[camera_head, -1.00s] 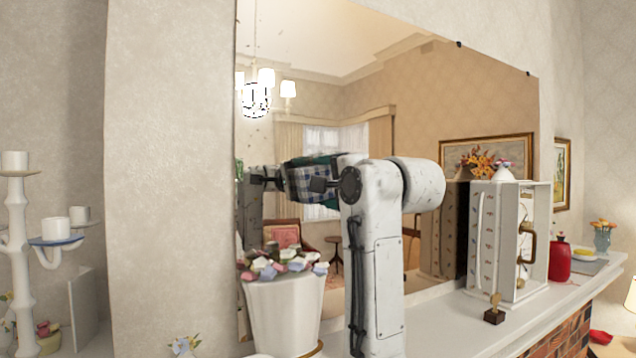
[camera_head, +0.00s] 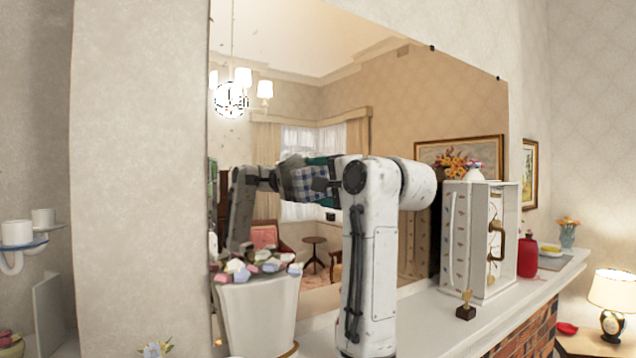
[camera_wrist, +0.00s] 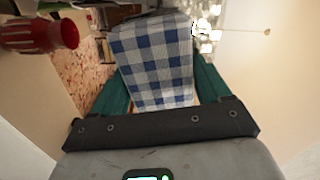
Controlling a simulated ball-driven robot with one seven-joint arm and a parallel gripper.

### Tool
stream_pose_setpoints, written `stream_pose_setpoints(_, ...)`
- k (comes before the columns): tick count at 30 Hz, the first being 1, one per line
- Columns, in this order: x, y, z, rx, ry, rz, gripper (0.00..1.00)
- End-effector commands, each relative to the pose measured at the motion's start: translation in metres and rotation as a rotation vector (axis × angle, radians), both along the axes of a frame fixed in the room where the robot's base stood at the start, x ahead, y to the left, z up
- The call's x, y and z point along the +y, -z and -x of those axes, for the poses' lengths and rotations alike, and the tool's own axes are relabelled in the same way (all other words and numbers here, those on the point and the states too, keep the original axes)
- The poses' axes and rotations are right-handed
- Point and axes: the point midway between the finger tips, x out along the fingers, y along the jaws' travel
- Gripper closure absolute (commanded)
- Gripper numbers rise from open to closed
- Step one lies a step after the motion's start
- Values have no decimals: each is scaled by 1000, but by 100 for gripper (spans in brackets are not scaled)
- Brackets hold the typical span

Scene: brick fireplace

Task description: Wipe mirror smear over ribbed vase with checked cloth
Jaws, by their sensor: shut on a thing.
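My gripper (camera_head: 318,170) is shut on a blue-and-white checked cloth (camera_head: 305,184), held up before the mirror (camera_head: 380,110) over the mantel. In the wrist view, the cloth (camera_wrist: 155,60) lies between my teal fingers and covers their tips. A dark reflection of my arm shows in the mirror to the cloth's left. I cannot tell whether the cloth touches the glass. No smear is clear; tiny dark specks show near the chandelier's reflection. A white vase-like pot (camera_head: 262,312) holds pastel pieces below left of the cloth; its ribs are not distinct. A red vase (camera_head: 527,257) stands far right.
The mantel shelf (camera_head: 425,315) bears an open white case (camera_head: 482,240) and a small trophy (camera_head: 466,306) right of my arm. A lit lamp (camera_head: 612,292) is at the right edge.

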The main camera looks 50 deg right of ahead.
Motion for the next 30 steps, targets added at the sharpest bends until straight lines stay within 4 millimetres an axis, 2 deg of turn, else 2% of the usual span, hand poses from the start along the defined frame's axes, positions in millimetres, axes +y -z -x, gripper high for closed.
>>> stream_pose_setpoints(9,-26,1,8,1,2,-1,48)
stream_pose_setpoints(14,-32,1,10,2,0,-1,48)
stream_pose_setpoints(20,-31,0,7,0,0,0,48)
stream_pose_setpoints(30,-5,1,0,2,-6,0,48)
